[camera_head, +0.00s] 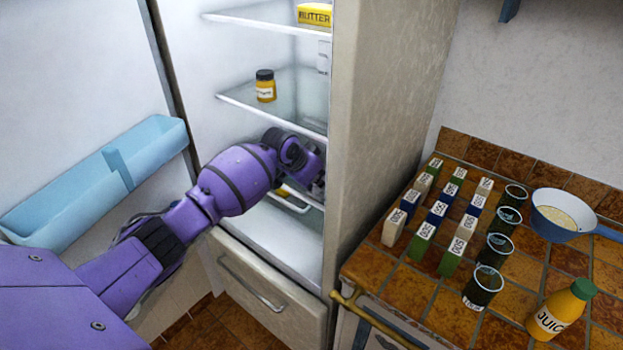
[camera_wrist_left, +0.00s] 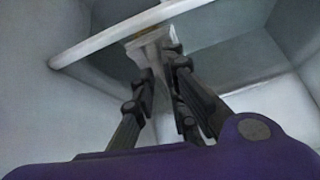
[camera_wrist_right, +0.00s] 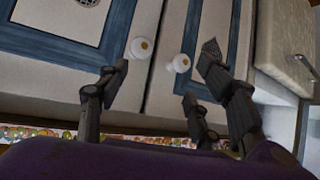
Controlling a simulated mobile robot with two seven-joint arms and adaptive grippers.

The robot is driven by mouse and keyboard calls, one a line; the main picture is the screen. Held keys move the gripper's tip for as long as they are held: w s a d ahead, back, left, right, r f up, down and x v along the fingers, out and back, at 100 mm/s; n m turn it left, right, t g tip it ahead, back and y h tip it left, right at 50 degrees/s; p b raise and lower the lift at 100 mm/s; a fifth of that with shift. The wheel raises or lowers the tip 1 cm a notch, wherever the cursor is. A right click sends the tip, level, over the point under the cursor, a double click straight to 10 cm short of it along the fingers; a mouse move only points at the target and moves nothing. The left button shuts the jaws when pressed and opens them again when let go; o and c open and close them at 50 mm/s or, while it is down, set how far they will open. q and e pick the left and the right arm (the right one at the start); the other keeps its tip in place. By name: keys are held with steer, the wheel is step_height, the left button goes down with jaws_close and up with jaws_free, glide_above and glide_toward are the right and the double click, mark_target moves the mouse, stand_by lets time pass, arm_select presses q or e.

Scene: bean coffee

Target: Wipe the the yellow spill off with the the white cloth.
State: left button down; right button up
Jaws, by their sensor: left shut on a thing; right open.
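My left arm reaches into the open fridge, and its gripper (camera_head: 314,180) is at the right side of the interior, near a lower shelf. In the left wrist view my left gripper (camera_wrist_left: 160,70) is shut on a pale, folded piece that looks like the white cloth (camera_wrist_left: 152,48). In the head view the cloth is hard to make out behind the gripper. A small yellow patch, likely the yellow spill (camera_head: 284,191), shows on the lower shelf just below the arm, partly hidden by it. My right gripper (camera_wrist_right: 163,68) is open and empty in front of cabinet doors.
A yellow-labelled jar (camera_head: 265,86) and a butter box (camera_head: 315,15) stand on shelves above. The fridge door with a blue bin (camera_head: 95,180) is open at left. The tiled counter (camera_head: 395,290) holds several cartons, glasses, a pan (camera_head: 561,215) and a juice bottle (camera_head: 560,311).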

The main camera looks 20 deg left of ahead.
arm_select(q)
steer(key=shift+s+d+f, duration=0.2)
steer(key=shift+s+d, duration=0.15)
steer(key=shift+d, duration=0.4)
steer(key=shift+s+d+f, duration=0.2)
steer(key=shift+s+d, duration=0.15)
steer(key=shift+d, duration=0.4)
steer(key=shift+w+a+b, duration=0.15)
steer(key=shift+w+a, duration=0.15)
steer(key=shift+a, duration=0.55)
steer(key=shift+w+a+b, duration=0.15)
steer(key=shift+w+a, duration=0.1)
steer(key=shift+a, duration=0.55)
steer(key=shift+w+a+r, duration=0.2)
steer(key=shift+w+a, duration=0.1)
steer(key=shift+a, duration=0.4)
arm_select(e)
steer(key=shift+s+d+f+g, duration=0.1)
steer(key=shift+s+f+g, duration=0.2)
steer(key=shift+s+f, duration=0.55)
